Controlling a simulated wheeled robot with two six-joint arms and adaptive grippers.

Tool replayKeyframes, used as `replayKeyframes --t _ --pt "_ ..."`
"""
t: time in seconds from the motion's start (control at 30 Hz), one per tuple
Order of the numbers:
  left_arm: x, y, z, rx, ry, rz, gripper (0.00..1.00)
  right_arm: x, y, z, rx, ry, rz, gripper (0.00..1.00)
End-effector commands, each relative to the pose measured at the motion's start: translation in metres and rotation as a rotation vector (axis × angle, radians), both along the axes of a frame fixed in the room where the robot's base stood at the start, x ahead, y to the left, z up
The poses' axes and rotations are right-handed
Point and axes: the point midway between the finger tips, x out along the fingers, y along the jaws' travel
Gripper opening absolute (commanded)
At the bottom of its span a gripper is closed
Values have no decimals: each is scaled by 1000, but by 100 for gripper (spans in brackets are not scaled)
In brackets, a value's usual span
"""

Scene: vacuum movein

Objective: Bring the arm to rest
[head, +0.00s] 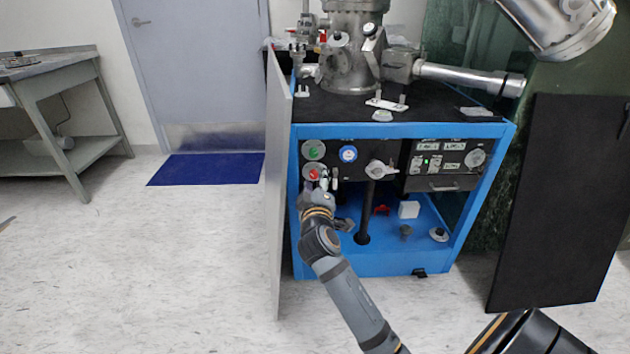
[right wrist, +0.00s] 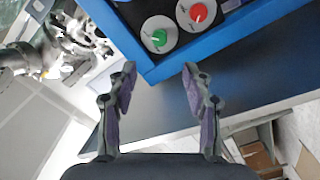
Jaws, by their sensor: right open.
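My right gripper (head: 326,182) is in front of the left part of the blue cabinet's (head: 345,268) control panel, close to the red button (head: 314,174). In the right wrist view my right gripper (right wrist: 158,76) is open, with nothing between its fingers. There, the green button (right wrist: 158,37) and red button (right wrist: 198,13) lie beyond the fingertips, inside the blue frame; the fingers look apart from both. The green button (head: 314,150) sits above the red one in the head view. My right arm reaches up from the bottom of the head view. My left gripper is not in view.
A grey side panel (head: 277,190) stands upright close left of my right gripper. A dark panel (head: 560,200) stands at the right. Metal vacuum parts (head: 350,50) top the cabinet. The floor at left is clear up to a workbench (head: 60,75) and blue mat (head: 207,169).

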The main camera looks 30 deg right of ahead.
Motion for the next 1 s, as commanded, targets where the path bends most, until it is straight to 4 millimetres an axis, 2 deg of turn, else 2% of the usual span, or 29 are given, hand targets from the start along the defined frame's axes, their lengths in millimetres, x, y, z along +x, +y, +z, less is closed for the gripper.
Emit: replayKeyframes --t 0.4,0.47,0.57,0.73,0.83,1.0 --pt "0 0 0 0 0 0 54 0 0 0 0 1 1 50" --pt "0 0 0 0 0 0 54 -1 3 -5 13 4 13 50" --pt "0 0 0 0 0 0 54 -8 21 -34 101 20 94 50" --pt "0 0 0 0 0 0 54 -44 76 -96 408 32 298 50" --pt "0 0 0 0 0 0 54 -70 103 -118 597 19 378 50" --pt "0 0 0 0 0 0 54 -113 133 -136 896 -23 446 50"
